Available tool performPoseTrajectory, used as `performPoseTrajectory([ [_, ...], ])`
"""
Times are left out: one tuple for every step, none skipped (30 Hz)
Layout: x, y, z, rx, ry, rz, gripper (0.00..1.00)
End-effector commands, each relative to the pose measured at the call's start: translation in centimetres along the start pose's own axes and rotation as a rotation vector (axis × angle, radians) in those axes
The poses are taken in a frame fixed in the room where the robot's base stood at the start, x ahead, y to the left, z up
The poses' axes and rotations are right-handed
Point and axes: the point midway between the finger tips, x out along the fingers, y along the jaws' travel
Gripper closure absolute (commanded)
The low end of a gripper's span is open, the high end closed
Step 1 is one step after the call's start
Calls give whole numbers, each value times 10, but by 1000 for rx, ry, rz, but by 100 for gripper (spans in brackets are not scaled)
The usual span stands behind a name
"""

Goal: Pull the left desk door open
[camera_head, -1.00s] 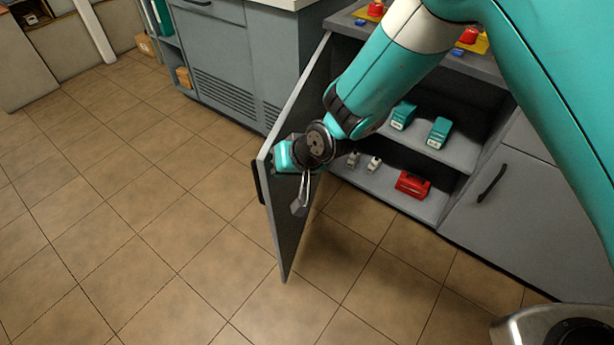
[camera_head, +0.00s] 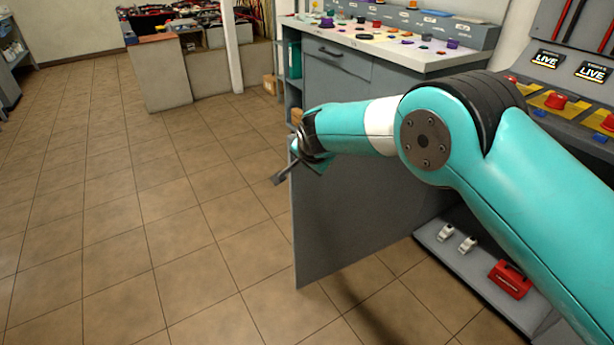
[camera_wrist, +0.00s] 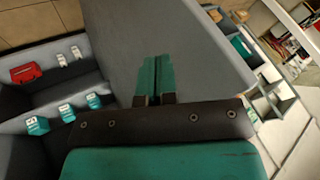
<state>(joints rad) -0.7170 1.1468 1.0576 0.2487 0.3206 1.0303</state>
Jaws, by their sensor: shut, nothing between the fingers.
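The left desk door (camera_head: 345,225) is a grey panel swung wide open, standing out from the desk with its inner face toward me. It also shows in the wrist view (camera_wrist: 130,40), filling the middle. My gripper (camera_head: 279,178) is at the door's upper free edge in the head view, shut and empty. In the wrist view my gripper's teal fingers (camera_wrist: 154,75) lie together in front of the door's inner face. I cannot tell whether they touch it. The door's handle is hidden. My arm covers the door's top and part of the desk opening.
The open desk's shelf (camera_head: 455,262) holds a red box (camera_head: 510,279) and two small white items (camera_head: 457,238). Teal boxes (camera_wrist: 66,112) show in the wrist view. A grey cabinet with a cluttered white worktop (camera_head: 430,57) stands behind the door. The tiled floor at left is clear.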

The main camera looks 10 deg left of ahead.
Motion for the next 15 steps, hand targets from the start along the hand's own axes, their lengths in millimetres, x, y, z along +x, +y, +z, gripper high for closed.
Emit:
performPoseTrajectory([
  [3, 0, -2, 8, 4, 3, 100],
  [4, -1, -4, 11, 6, 5, 100],
  [5, -1, -6, 15, 8, 8, 100],
  [6, -2, -7, 18, 10, 10, 100],
  [6, -2, -8, 19, 11, 11, 100],
  [6, -2, -9, 21, 12, 12, 100],
  [7, -3, -9, 23, 13, 12, 100],
  [7, -3, -10, 24, 13, 13, 100],
  [7, -3, -10, 24, 14, 13, 100],
  [7, -3, -10, 24, 14, 13, 100],
  [7, -3, -10, 25, 14, 13, 100],
  [7, -3, -10, 24, 14, 13, 100],
  [7, -3, -10, 24, 14, 13, 100],
  [7, -3, -10, 24, 13, 13, 100],
  [7, -3, -10, 24, 13, 13, 100],
])
